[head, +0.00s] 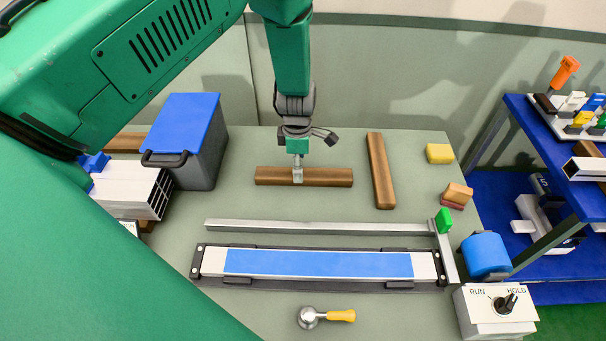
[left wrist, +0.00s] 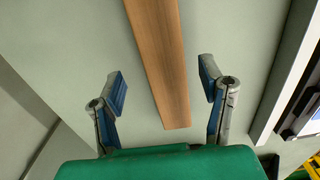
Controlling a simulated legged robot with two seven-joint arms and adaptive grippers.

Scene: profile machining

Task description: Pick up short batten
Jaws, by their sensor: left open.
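A brown wooden batten (head: 330,177) lies crosswise on the grey-green bench behind the rail. My left gripper (head: 297,178) points down over it, near its middle in the head view. In the left wrist view the batten (left wrist: 160,60) runs up the picture between the open fingers (left wrist: 165,95), touching neither. Its near end shows just above my green gripper body. A second batten (head: 380,170) lies to the right, nearly at right angles to the first. I cannot tell exactly how high the fingers are above the bench. My right gripper is not in view.
A grey bin with a blue lid (head: 190,110) stands left. A metal rail (head: 320,228) and blue-topped fixture (head: 320,263) lie in front. A yellow block (head: 439,153), brown block (head: 458,192) and blue roll (head: 486,254) stand right. A yellow-handled tool (head: 325,317) lies in front.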

